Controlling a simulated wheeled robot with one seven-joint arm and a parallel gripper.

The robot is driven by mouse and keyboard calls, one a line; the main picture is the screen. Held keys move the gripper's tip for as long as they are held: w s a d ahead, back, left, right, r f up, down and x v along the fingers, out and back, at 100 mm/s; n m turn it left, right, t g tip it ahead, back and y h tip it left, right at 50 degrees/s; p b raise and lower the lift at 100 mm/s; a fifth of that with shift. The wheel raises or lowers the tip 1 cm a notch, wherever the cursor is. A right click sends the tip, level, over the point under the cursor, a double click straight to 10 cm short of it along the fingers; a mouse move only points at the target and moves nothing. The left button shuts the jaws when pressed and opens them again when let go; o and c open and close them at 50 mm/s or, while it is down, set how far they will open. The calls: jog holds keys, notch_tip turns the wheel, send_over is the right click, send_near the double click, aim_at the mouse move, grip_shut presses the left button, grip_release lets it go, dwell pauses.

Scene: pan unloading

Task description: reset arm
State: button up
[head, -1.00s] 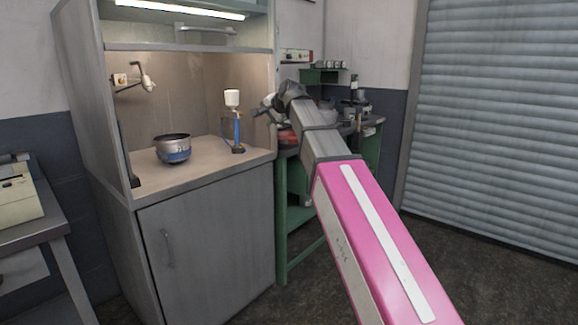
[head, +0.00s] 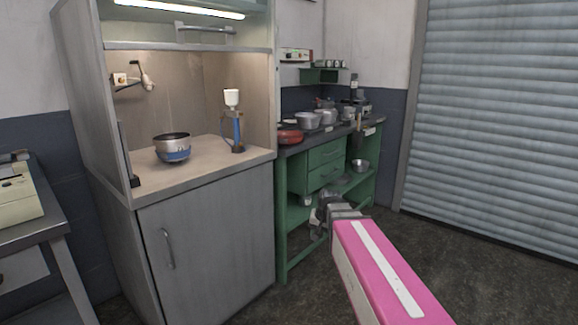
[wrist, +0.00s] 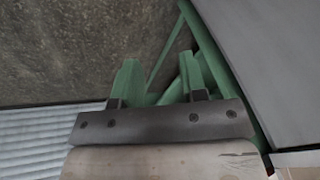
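My gripper (head: 320,218) is in front of the green workbench, below its top and to the right of the grey cabinet. In the wrist view its two green fingers (wrist: 160,80) stand apart with nothing held between them. My pink arm reaches up from the bottom right of the head view, and the gripper is small and partly hidden by the wrist there.
A blue-and-steel pan (head: 173,148) stands in the lit hood on the grey cabinet (head: 210,240), left of a blue stand (head: 236,130). The green workbench (head: 322,165) holds several pots and a red pan (head: 289,136). Floor is free before the shutter (head: 495,110).

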jog(key=s+d+f+n+g, duration=0.1)
jog(key=s+d+f, duration=0.2)
jog(key=s+f, duration=0.3)
jog(key=s+d+f+n+g+h, duration=0.1)
jog(key=s+d+f+g, duration=0.1)
jog(key=s+d+f, duration=0.2)
jog(key=s+f, duration=0.2)
jog(key=s, duration=0.1)
jog(key=shift+s+d+f+h, duration=0.25)
jog(key=shift+d+f+h, duration=0.05)
jog(key=shift+f, duration=0.1)
dwell(1.2)
